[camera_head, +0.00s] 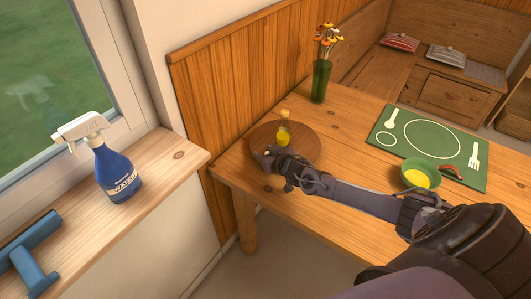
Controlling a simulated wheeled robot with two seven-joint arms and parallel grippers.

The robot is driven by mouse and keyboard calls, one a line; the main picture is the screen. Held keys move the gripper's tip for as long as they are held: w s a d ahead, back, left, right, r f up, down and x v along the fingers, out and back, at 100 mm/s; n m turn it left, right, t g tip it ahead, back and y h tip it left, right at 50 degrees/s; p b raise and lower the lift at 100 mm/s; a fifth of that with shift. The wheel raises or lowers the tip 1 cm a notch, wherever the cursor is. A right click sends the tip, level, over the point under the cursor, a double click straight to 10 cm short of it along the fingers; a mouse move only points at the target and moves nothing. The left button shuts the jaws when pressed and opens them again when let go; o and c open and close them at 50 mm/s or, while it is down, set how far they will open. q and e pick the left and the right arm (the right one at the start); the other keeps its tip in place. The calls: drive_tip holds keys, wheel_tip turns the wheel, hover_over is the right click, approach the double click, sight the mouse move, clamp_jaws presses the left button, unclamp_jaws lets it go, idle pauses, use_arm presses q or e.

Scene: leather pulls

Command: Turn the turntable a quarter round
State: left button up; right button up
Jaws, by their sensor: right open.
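The turntable (305,140) is a round brown wooden disc on the near left corner of the wooden table. A small yellow item (283,137), perhaps a small bottle, stands on it near the middle. My right gripper (266,160) reaches in from the lower right and is at the disc's near left rim. It is open. Whether its fingers touch the rim I cannot tell. The gripper and wrist hide the near part of the disc. My left gripper is not in view.
A green vase with flowers (320,82) stands behind the turntable. A green placemat (455,142), a green bowl with yellow contents (421,176) and a red item (451,173) are to the right. A blue spray bottle (115,172) stands on the windowsill. Wood panelling (215,85) borders the table.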

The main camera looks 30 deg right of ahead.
clamp_jaws()
drive_tip(key=shift+s, duration=0.15)
idle(0.4)
